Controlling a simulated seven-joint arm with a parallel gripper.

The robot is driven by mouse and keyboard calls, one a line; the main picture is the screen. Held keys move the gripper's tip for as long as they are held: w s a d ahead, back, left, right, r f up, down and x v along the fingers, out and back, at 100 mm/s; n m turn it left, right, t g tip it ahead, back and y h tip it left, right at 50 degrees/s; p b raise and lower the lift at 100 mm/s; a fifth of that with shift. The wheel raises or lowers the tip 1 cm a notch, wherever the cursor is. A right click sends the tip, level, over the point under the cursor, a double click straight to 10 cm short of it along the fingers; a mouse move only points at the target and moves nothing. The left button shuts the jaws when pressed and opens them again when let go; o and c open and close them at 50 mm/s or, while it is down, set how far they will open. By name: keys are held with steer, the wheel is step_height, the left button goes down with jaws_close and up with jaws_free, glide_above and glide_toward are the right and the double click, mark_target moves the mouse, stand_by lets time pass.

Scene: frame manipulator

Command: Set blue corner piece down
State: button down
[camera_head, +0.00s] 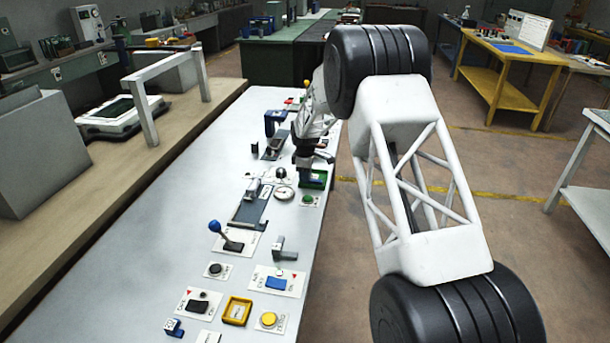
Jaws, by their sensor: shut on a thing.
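My gripper (305,160) is at the far half of the white workbench, low over the bench top near its right edge. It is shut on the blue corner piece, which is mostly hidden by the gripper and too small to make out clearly. A green block-like fixture (315,179) is just below and to the right of the gripper. I cannot tell whether the held piece touches anything.
The white bench (130,260) is clear on its left side. Near the gripper are a round gauge (284,193), a blue clamp-like part (275,122) and a dark slide (250,212). Nearer stand a blue-knobbed lever (225,236), switches and a yellow-framed box (237,311).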

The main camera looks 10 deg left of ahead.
steer(key=shift+f, duration=0.2)
steer(key=c, duration=0.9)
jaws_free()
steer(key=shift+r, duration=0.1)
step_height(320, 180, up, 12)
steer(key=shift+r, duration=0.1)
stand_by(0.8)
